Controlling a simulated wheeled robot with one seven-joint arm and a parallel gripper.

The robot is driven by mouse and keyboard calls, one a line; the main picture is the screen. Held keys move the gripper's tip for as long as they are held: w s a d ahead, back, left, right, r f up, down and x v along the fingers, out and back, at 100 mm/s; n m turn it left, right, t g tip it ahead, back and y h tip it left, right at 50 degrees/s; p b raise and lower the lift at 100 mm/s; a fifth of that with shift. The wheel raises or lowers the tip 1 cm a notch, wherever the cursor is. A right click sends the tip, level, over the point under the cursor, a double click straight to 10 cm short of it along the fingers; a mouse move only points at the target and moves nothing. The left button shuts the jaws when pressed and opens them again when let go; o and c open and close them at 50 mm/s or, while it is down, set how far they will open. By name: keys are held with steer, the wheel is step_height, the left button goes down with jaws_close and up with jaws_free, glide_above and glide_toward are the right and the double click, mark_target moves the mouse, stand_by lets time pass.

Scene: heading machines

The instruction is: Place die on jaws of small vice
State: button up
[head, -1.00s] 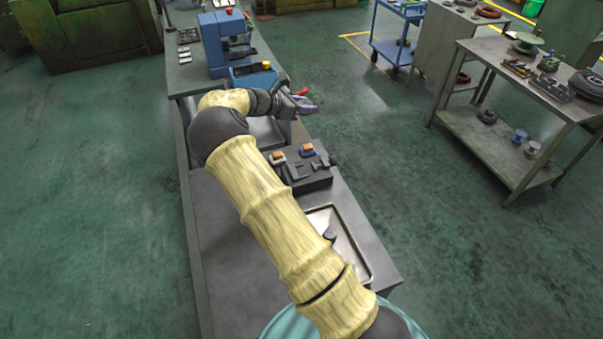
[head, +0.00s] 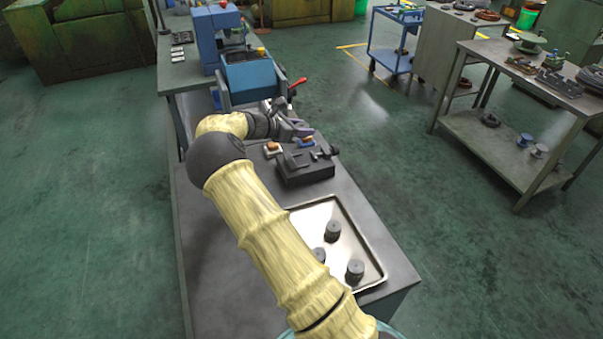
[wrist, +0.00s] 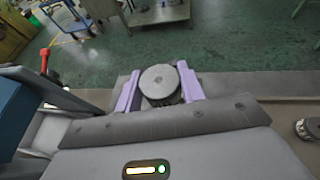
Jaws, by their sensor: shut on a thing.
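The die (wrist: 160,82) is a grey, round, short cylinder, held between the two purple fingers of my gripper (wrist: 157,90) in the wrist view. In the head view my gripper (head: 295,130) is above and just behind the small vice (head: 306,174), apart from it as far as I can tell. The vice is a dark block with jaws on top, on the bench by its right edge. The held die is hard to make out in the head view. My arm crosses the bench left of the vice.
A metal tray (head: 372,262) with several dark cylinders lies on the near bench (head: 215,270), partly behind my arm. Two small blocks with orange-brown tops (head: 272,148) sit behind the vice. A blue machine (head: 250,80) with a red-handled lever (head: 298,82) stands beyond.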

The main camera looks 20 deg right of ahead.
steer(key=shift+f, duration=0.35)
steer(key=p, duration=0.1)
glide_above(311, 154)
steer(key=a, duration=0.4)
steer(key=shift+s+d+f, duration=0.1)
steer(key=shift+s+f, duration=0.1)
steer(key=shift+f, duration=1.35)
steer(key=shift+s+d+f, duration=0.1)
steer(key=shift+s+f, duration=0.05)
steer(key=shift+f, duration=1.4)
steer(key=shift+f+p, duration=0.65)
steer(key=shift+f, duration=1.2)
steer(key=shift+f, duration=0.1)
steer(key=o, duration=1.2)
